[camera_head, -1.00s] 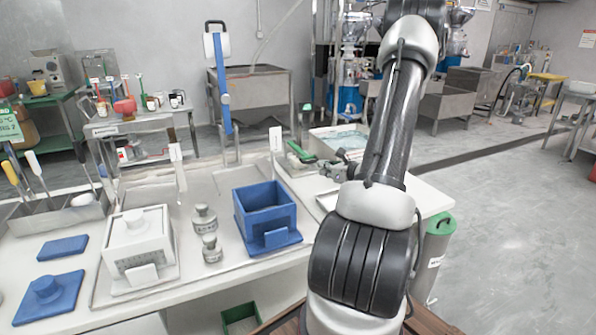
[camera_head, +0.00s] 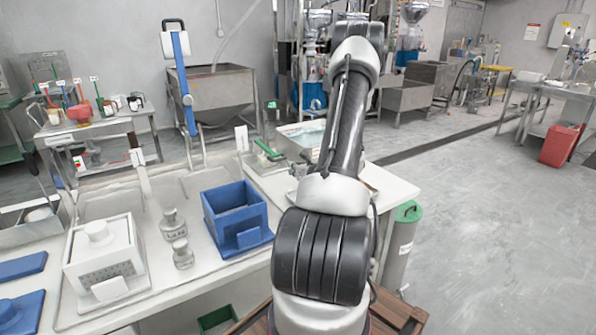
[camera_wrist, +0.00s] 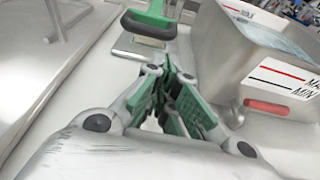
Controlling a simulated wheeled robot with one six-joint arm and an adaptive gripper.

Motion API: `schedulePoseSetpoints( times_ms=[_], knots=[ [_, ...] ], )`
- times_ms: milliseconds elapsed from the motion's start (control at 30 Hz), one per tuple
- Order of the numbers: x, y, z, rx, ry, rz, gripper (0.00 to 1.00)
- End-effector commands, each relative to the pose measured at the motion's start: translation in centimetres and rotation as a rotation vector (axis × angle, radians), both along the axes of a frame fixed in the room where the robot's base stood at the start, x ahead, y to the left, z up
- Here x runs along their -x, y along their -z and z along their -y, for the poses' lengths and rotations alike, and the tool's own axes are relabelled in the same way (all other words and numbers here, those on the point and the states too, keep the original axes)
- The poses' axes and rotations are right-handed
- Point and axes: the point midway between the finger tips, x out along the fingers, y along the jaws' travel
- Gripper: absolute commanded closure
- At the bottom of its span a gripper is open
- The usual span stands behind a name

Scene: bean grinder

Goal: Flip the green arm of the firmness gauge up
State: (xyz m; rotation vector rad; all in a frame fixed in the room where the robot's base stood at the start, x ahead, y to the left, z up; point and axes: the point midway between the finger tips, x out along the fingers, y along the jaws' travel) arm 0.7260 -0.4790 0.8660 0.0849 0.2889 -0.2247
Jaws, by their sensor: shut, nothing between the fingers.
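The green arm of the firmness gauge (camera_wrist: 150,24) shows at the top of the wrist view, as a dark green handle low over a pale metal base (camera_wrist: 140,48). In the head view the green arm (camera_head: 268,150) lies tilted low on the bench, left of my arm. My gripper (camera_wrist: 172,72) has green-padded fingers, shut and empty. In the wrist view its fingertips point towards the gauge, apart from the green arm as far as I can tell. In the head view my gripper is hidden behind my own arm.
A metal tub (camera_wrist: 240,50) with MAX and MIN marks stands close right of my fingers, a red piece (camera_wrist: 265,107) at its side. A blue box (camera_head: 237,215) and a white box (camera_head: 103,255) stand on the bench. A grey bin (camera_head: 400,245) is beside it.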

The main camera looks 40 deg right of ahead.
Motion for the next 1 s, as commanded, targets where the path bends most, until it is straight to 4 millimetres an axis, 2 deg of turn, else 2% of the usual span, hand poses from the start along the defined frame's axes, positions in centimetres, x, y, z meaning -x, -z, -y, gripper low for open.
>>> schedulePoseSetpoints(
  times_ms=[100, 300, 767, 1000],
  knots=[
    [-2.0, 0.6, 0.3, 0.0, -0.002, -0.001, 1.0],
    [-3.8, 1.2, 0.8, 0.0, -0.001, -0.001, 1.0],
    [-4.2, 1.3, 0.9, -0.001, 0.0, -0.003, 1.0],
    [-4.1, -0.2, 0.9, -0.008, -0.001, -0.051, 1.0]
  ],
)
